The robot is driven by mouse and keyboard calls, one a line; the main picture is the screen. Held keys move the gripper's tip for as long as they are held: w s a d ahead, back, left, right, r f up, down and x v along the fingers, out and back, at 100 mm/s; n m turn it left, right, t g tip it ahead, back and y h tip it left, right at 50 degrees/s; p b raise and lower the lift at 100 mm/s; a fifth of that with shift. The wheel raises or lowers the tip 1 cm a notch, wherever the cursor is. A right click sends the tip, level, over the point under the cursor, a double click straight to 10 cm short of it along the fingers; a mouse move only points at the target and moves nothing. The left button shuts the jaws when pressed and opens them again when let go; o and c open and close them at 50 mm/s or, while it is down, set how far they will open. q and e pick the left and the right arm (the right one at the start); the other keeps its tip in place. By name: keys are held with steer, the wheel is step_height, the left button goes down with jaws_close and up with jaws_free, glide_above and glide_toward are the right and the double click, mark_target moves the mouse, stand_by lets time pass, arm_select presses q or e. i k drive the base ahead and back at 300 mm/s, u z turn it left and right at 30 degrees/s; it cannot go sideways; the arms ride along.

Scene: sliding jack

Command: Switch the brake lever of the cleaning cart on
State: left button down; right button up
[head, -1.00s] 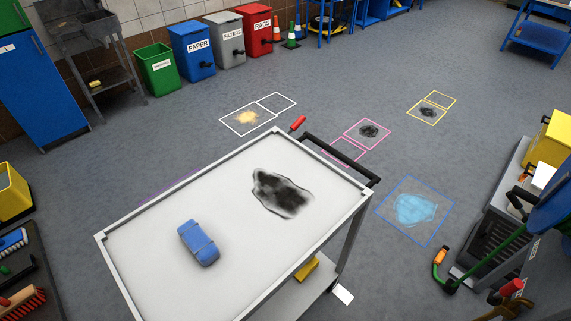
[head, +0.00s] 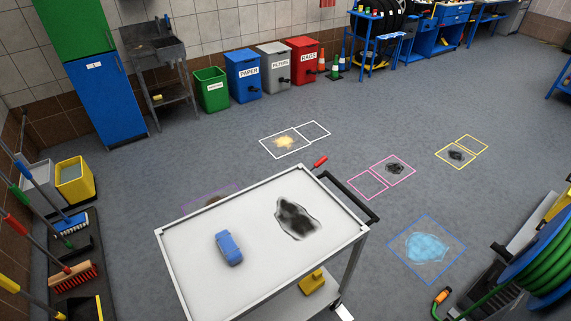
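The cleaning cart (head: 190,275) stands in the lower middle of the head view, with a pale top tray and a lower shelf. A lever with a red grip (head: 320,162), which looks like the brake lever, sticks up at the cart's far corner, beside the black push handle (head: 350,197). On the top lie a blue sponge-like block (head: 229,249) and a dark smudge (head: 296,217). A yellow object (head: 312,281) sits on the lower shelf. Neither of my grippers is in view.
Bins (head: 242,76) line the back wall. Brooms and brushes (head: 72,277) stand at the left, and a green hose reel (head: 535,265) at the lower right. Floor around the cart is mostly clear, with outlined stain areas, including a blue puddle (head: 427,247).

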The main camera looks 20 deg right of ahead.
mark_target(321, 162)
steer(key=u, duration=0.25)
steer(key=k, duration=0.3)
steer(key=z, duration=1.35)
steer(key=i, duration=0.5)
